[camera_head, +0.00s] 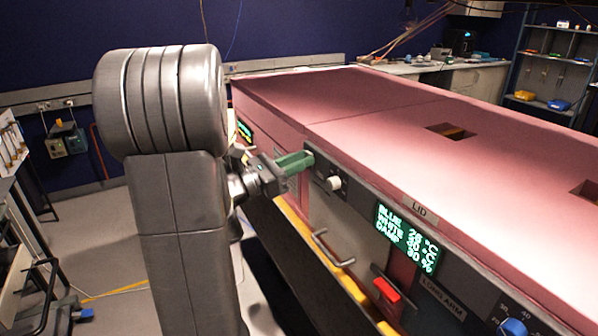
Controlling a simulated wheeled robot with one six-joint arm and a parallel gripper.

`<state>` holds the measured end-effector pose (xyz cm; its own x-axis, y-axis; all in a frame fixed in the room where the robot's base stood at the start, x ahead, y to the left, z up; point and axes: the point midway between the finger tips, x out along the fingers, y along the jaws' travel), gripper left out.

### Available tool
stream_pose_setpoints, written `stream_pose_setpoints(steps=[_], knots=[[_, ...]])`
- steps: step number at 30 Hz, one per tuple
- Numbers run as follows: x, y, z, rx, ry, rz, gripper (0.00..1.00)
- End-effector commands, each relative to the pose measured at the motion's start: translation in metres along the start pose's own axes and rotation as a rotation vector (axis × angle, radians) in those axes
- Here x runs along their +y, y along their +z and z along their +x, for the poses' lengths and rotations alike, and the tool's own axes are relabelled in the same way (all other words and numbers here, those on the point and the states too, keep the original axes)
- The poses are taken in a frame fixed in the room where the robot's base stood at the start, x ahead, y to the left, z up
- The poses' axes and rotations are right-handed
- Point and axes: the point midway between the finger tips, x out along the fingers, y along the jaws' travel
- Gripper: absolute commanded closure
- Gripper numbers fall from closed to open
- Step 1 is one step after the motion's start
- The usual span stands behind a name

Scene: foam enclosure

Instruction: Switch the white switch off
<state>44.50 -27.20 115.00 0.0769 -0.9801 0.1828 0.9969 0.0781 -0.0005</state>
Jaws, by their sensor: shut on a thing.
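My gripper (296,163) has green fingers and reaches the upper left end of the dark control panel on the front of the pink foam enclosure. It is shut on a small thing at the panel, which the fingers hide. I cannot make out the white switch itself. A round white knob (333,184) sits on the panel just right of and below the fingertips, apart from them.
The green-lit display (406,239) is farther right on the panel, with a red block (386,290) below it and a blue knob (513,328) beyond. A metal handle (331,247) sticks out from the front. The pink lid (420,190) has square openings.

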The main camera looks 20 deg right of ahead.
Motion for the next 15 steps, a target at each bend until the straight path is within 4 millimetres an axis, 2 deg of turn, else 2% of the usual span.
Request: stream_pose_setpoints(steps=[1, 6, 15], knots=[[-0.0003, -0.0069, -0.0009, -0.025, -0.002, 0.001, 1.00], [0.0001, -0.0058, -0.0015, -0.091, 0.000, 0.001, 1.00], [0.0000, -0.0028, -0.0013, -0.112, 0.000, 0.001, 1.00]])
